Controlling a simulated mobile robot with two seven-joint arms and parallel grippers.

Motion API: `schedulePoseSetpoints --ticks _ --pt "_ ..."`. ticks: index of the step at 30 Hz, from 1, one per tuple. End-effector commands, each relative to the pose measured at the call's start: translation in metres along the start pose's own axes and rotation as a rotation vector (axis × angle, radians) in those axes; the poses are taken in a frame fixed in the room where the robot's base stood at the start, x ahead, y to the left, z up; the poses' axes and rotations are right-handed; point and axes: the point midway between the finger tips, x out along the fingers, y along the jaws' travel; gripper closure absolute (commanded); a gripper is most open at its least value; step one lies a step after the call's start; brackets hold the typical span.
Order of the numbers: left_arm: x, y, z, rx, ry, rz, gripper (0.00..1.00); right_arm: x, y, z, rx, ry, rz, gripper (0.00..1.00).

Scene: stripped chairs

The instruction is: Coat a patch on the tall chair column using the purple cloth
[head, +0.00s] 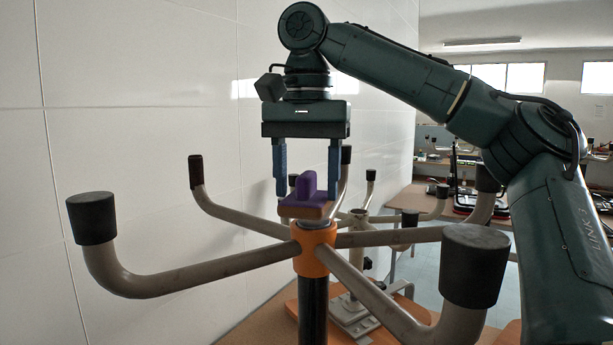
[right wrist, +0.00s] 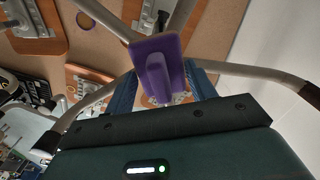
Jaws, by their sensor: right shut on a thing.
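The purple cloth (head: 306,188) looks like a block with a raised grip and a brownish lower edge. My right gripper (head: 307,180) points straight down and is shut on it, with a blue finger on each side. The cloth sits right over the top of the tall chair column (head: 313,310), a dark upright post with an orange collar (head: 315,251). Whether the cloth touches the column top, I cannot tell. In the right wrist view the purple cloth (right wrist: 157,72) lies between the fingers and hides the column top. My left gripper is in neither view.
Grey bent arms with black caps (head: 92,218) (head: 474,265) spread from the collar all round. Another metal stand (head: 352,313) is behind the column on an orange-brown board. A white wall (head: 140,120) is close on the left. A cluttered table (head: 430,180) stands back right.

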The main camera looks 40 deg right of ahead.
Motion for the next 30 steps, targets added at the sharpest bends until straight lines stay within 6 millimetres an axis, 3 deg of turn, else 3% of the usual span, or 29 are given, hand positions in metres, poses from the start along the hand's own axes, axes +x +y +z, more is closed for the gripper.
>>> schedulePoseSetpoints --ticks 30 --pt "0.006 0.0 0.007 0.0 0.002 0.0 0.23 0.017 0.0 0.0 -0.001 0.001 0.0 0.67"
